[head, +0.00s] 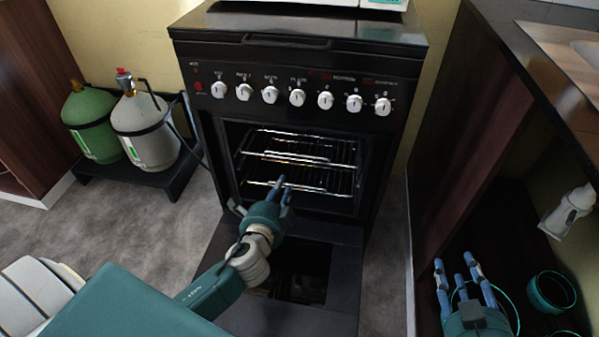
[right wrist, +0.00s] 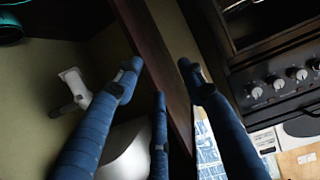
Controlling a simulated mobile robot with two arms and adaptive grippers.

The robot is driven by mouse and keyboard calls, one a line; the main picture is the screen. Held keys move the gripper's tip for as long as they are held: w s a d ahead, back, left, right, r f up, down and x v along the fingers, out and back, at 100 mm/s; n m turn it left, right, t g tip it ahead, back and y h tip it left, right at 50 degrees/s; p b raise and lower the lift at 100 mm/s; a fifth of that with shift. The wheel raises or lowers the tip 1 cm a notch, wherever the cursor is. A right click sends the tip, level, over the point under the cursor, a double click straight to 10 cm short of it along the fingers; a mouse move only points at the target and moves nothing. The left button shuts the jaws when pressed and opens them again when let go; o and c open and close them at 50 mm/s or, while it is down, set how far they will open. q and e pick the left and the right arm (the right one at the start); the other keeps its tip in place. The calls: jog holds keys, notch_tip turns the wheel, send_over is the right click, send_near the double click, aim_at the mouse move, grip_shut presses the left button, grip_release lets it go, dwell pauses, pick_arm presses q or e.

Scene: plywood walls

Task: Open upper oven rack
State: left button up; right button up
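The black oven (head: 296,68) stands with its door (head: 290,320) folded down and its cavity open. The upper rack (head: 300,160) is a wire shelf inside the cavity. The lower rack (head: 325,192) lies below it, also inside. My left gripper (head: 281,188) is in front of the cavity, its fingertips overlapping the lower rack's front in the head view. Contact and finger closure are unclear. My right gripper (head: 458,266) is at the lower right, away from the oven, with its fingers spread and nothing between them. Its spread fingers also show in the right wrist view (right wrist: 155,80).
Green and grey gas cylinders (head: 143,125) stand on a low black stand (head: 178,176) left of the oven. A dark counter (head: 500,50) is at the right. A white bottle-like object (head: 568,210) and a teal pot (head: 550,290) are near my right gripper. Floor left of the door is clear.

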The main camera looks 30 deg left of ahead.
pick_arm(q)
jog(key=w+a+b, duration=0.2)
jog(key=w+b, duration=0.1)
jog(key=w, duration=0.8)
jog(key=shift+w+a+t, duration=0.2)
jog(key=shift+a+t, duration=0.05)
jog(key=shift+t, duration=0.05)
pick_arm(e)
notch_tip(320, 180, up, 16)
jog(key=w+a+t+y, duration=0.1)
jog(key=a+t+y, duration=0.1)
jog(key=t, duration=0.5)
jog(key=shift+r+t+y, duration=0.15)
jog(key=shift+t+y, duration=0.15)
jog(key=shift+y, duration=0.1)
pick_arm(q)
jog(key=shift+f, duration=0.1)
grip_shut()
pick_arm(e)
jog(key=shift+d, duration=0.1)
jog(key=shift+w, duration=0.1)
